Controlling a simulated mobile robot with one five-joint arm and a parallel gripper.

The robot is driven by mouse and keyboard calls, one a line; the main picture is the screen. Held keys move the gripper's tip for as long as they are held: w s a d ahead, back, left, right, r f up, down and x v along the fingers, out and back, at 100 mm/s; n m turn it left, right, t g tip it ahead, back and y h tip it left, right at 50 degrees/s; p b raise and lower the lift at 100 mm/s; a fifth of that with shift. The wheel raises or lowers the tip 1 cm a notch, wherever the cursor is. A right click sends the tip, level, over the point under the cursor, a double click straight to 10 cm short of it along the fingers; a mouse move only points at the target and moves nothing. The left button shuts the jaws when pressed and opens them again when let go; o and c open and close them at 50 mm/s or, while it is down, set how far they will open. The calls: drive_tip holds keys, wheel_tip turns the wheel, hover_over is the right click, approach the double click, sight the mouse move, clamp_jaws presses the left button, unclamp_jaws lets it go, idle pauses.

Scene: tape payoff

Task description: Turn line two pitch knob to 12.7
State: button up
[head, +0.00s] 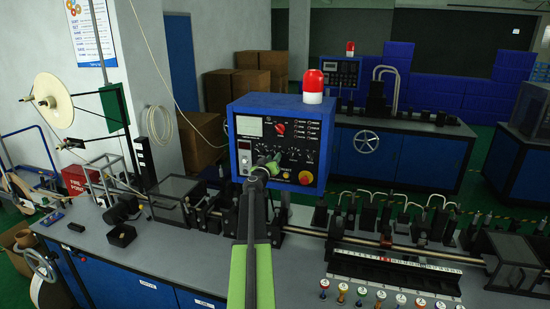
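A blue control box (238,110) with a black face stands over the near bench, a red beacon (313,82) on top. Its face carries a pale display (249,126), a red rotary switch (280,129), a row of small dark knobs (309,157) and a red button on yellow (305,178). The lettering is too small to read, so I cannot tell which knob is pitch or its setting. My gripper (270,162) is in front of the panel's lower middle and hides part of the knob row. I cannot tell whether it touches a knob, or whether its fingers are open.
A second panel (340,72) with a beacon stands on the far blue bench (410,158). Machine rails and fittings line the near bench (150,258). A tape reel (53,100) is at left. Several coloured-top valves (380,296) stand at the front right.

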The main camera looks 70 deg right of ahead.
sight(276, 153)
drive_tip(key=shift+d, duration=1.2)
drive_tip(key=shift+c, duration=0.2)
clamp_jaws()
